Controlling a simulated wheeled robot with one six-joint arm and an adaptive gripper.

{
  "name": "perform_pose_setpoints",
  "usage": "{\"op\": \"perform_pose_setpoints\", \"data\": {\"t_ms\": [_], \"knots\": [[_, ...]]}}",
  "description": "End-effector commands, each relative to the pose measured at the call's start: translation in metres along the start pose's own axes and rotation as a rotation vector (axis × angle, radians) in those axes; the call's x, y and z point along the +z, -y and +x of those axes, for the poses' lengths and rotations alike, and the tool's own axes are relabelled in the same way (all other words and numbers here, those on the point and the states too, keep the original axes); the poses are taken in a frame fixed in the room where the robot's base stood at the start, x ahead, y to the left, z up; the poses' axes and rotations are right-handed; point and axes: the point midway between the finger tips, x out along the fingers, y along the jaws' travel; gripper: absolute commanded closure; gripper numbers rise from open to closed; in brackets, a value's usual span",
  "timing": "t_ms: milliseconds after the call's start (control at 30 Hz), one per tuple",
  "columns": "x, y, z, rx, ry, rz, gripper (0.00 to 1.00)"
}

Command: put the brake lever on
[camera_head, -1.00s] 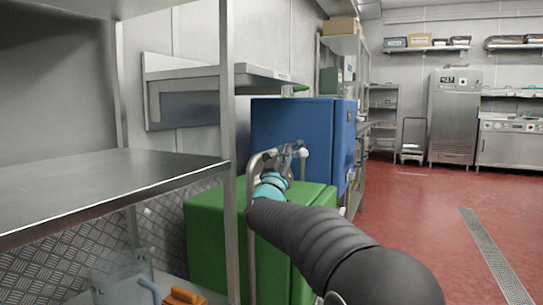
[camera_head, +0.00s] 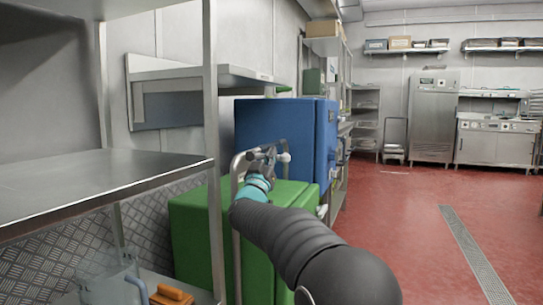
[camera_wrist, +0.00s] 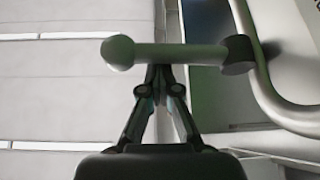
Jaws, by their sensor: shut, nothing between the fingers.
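The brake lever (camera_wrist: 180,54) is a short bar with a round knob at its left end in the wrist view. Its right end joins a bent metal tube handle (camera_wrist: 270,95). In the head view the lever's pale knob (camera_head: 284,157) shows at the top of the tube handle (camera_head: 236,215), beside the green box. My gripper (camera_wrist: 160,74) is shut and empty, its fingertips meeting at the middle of the lever bar. The bar partly covers the tips, and I cannot tell whether they touch it. In the head view my gripper (camera_head: 263,158) is small and partly hidden.
A steel shelf rack (camera_head: 90,185) stands close on the left, its post near my arm. A green box (camera_head: 190,222) and a blue box (camera_head: 280,130) are behind the handle. A clear jug (camera_head: 110,283) sits low left. Red floor (camera_head: 400,225) is open on the right.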

Motion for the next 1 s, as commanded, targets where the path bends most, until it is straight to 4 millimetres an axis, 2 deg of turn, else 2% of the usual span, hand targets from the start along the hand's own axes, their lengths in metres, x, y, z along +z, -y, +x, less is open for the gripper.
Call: {"op": "perform_pose_setpoints", "data": {"t_ms": [167,300,400,700,833,1000], "knots": [[-0.015,-0.004,0.009,0.002,0.002,-0.002,1.0],[-0.041,-0.011,0.022,0.008,0.0,-0.004,1.0],[-0.032,-0.008,-0.003,0.006,0.003,-0.006,1.0],[-0.035,-0.004,-0.06,0.005,0.0,-0.004,1.0],[-0.035,-0.003,-0.074,0.006,0.0,-0.004,1.0],[-0.038,-0.006,-0.08,-0.007,0.005,0.003,1.0]]}}
